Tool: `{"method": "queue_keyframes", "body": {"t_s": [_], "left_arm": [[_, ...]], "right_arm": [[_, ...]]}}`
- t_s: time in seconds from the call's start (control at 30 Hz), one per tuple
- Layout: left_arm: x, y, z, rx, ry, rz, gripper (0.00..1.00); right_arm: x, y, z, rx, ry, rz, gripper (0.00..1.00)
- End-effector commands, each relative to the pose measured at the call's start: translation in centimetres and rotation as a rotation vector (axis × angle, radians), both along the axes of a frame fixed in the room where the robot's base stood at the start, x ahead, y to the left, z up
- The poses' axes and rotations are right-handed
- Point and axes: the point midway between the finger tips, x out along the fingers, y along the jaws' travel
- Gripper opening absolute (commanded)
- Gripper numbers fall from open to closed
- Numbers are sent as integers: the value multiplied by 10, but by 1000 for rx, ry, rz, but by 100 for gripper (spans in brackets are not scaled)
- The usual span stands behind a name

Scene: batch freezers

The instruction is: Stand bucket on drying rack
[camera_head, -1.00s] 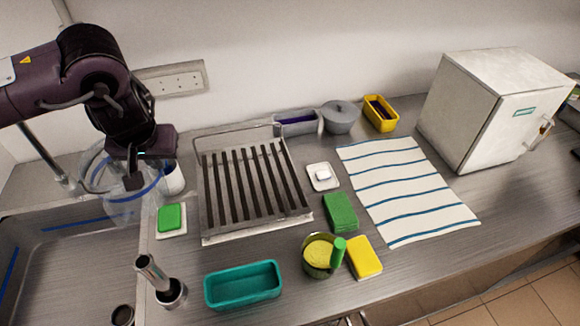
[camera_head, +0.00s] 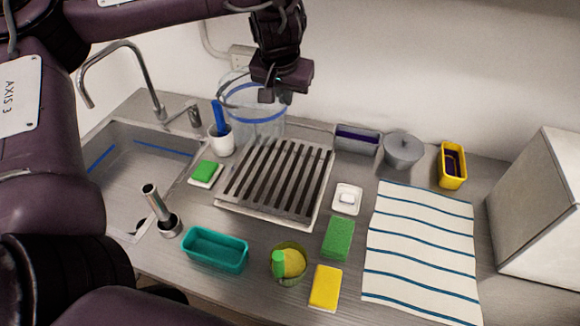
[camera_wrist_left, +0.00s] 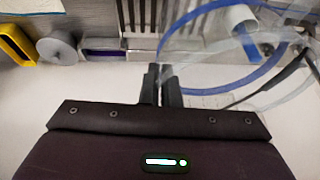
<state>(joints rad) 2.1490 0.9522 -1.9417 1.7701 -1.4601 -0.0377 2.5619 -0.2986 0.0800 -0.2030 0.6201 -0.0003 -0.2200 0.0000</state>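A clear bucket with a blue band (camera_head: 250,116) is upright at the back left of the drying rack, below my left gripper (camera_head: 274,97). The bucket also shows in the left wrist view (camera_wrist_left: 240,70), right of the fingers (camera_wrist_left: 162,84). The fingers are close together at the bucket's upper edge and handle; the exact contact is hard to see. The metal drying rack (camera_head: 325,190) has dark slats, is empty, and stands on the counter. I cannot tell whether the bucket's base touches anything. My right gripper is out of view.
The sink (camera_head: 120,165) and tap (camera_head: 140,70) are left. A white cup with a blue brush (camera_head: 221,140) and a green sponge (camera_head: 207,170) stand left of the rack. A teal tray (camera_head: 215,250) is in front. A striped cloth (camera_head: 420,255) and grey pot (camera_head: 403,148) are right.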

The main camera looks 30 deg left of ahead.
Motion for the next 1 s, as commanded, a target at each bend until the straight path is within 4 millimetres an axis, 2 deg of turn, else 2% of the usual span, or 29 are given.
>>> {"method": "queue_keyframes", "body": {"t_s": [0.03,0.1,0.5,0.6,0.77,0.9,1.0], "left_arm": [[-2,0,-16,-2,9,1,0],[-2,0,-34,-2,10,1,0],[-2,0,-131,0,6,1,0],[-1,0,-145,0,4,2,0],[-1,0,-154,1,1,0,0],[-1,0,-178,-1,5,2,0],[-1,0,-188,0,4,2,0]], "right_arm": [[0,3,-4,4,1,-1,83],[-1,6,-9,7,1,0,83],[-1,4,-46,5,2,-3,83],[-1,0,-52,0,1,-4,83],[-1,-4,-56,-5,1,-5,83],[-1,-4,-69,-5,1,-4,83],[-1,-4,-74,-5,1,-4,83]]}}
